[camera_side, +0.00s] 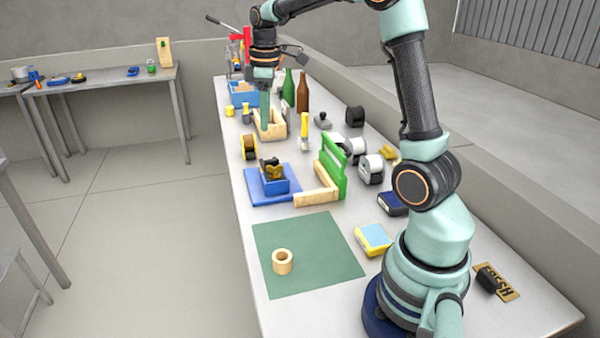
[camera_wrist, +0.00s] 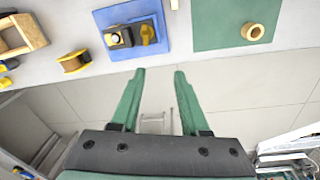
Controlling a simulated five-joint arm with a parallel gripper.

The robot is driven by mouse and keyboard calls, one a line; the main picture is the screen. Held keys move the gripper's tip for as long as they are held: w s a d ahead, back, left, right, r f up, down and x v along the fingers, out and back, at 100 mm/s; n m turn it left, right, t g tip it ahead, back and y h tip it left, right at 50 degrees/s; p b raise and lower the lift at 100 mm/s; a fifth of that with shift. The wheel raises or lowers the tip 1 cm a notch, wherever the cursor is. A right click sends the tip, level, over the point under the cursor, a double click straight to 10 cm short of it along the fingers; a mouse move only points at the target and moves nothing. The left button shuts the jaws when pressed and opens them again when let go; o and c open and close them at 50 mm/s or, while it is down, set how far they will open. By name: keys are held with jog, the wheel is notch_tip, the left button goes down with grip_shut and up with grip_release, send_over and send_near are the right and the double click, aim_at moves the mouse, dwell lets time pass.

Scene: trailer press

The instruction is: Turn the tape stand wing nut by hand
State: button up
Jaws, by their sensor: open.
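A blue stand (camera_side: 272,189) rests on the table near its left edge, with a dark block and a yellow winged part on it. That part looks like the wing nut, and it shows clearly in the wrist view (camera_wrist: 148,33) beside a round yellow-and-white knob. The stand's blue plate (camera_wrist: 108,17) is in the upper middle there. My gripper (camera_side: 265,122) is farther up the table, in front of a wooden tray. In the wrist view my gripper (camera_wrist: 159,72) is open and empty. The winged part lies beyond its fingertips, apart from them.
A wooden tray (camera_side: 283,124) and bottles (camera_side: 303,92) are near my gripper. A brown-and-yellow spool (camera_side: 249,147) sits between tray and stand. A green upright frame (camera_side: 331,166) stands right of the stand. A tape roll (camera_side: 282,262) lies on the green mat (camera_side: 325,250), otherwise clear.

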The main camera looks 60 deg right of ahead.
jog(key=n+g, duration=0.1)
send_over(275, 170)
notch_tip(275, 170, down, 3)
jog(key=f, duration=1.2)
jog(key=shift+w+d+f, duration=0.15)
jog(key=shift+d, duration=0.1)
grip_shut()
